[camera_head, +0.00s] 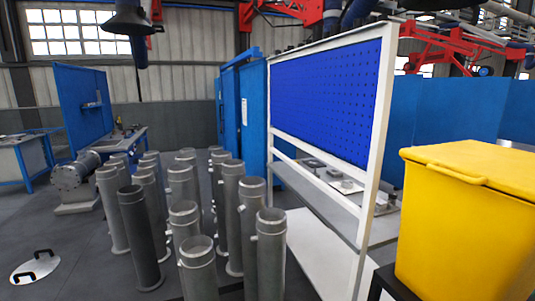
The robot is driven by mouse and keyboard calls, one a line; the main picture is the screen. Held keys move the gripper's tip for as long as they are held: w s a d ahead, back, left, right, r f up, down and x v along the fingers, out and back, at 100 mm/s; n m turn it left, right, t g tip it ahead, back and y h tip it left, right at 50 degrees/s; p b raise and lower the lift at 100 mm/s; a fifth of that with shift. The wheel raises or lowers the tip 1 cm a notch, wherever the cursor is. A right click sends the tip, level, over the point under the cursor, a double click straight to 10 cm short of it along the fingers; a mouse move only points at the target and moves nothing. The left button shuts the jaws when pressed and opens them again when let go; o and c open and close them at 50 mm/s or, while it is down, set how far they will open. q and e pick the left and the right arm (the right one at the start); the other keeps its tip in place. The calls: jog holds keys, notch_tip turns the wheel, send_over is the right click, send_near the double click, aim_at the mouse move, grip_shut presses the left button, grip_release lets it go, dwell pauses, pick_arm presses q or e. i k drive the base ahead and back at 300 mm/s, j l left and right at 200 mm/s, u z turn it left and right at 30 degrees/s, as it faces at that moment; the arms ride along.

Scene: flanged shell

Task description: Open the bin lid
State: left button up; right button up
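The yellow bin (450,235) stands at the right edge of the head view, partly cut off by the frame. Its yellow lid (480,165) lies on top and looks closed, with a raised handle-like ridge (443,170) along its near left edge. Neither my left nor my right gripper shows in this view.
A white frame with a blue perforated panel (325,100) stands left of the bin. Several grey flanged pipes (140,240) stand upright in the middle. A round plate with black handles (35,268) lies on the floor at left. Open floor shows at the lower left.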

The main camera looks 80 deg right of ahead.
aim_at(512, 172)
jog(key=z, duration=4.05)
